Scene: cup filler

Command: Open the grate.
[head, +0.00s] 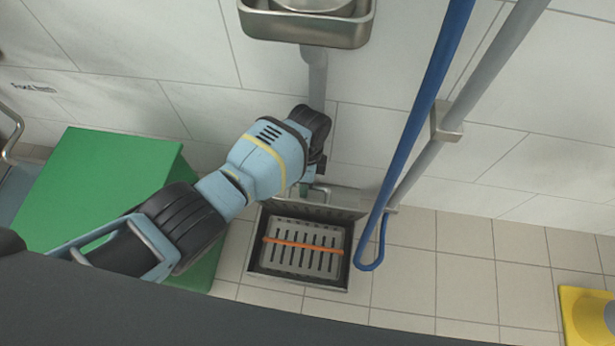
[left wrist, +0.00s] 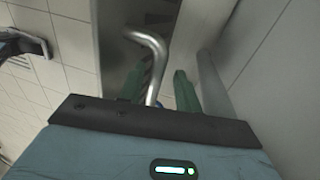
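The floor grate is a square metal frame in the floor; its hinged metal lid (head: 340,200) stands raised at the wall side, tilted up. Below it lies a slotted metal plate (head: 298,260) with an orange bar (head: 302,244) across it. A bent metal handle (head: 321,190) shows by the lid's top edge, and in the left wrist view (left wrist: 155,55). My left gripper (head: 308,188) is at that handle. In the left wrist view its two green fingers (left wrist: 160,92) are apart, with the handle between them, seemingly not clamped. My right gripper is not in view.
A green box (head: 95,185) stands left of the grate. A blue hose (head: 425,100) and a grey pipe (head: 470,90) run down close on the right. A metal basin (head: 307,30) is on the wall above. A yellow object (head: 585,312) lies far right; tiles between are clear.

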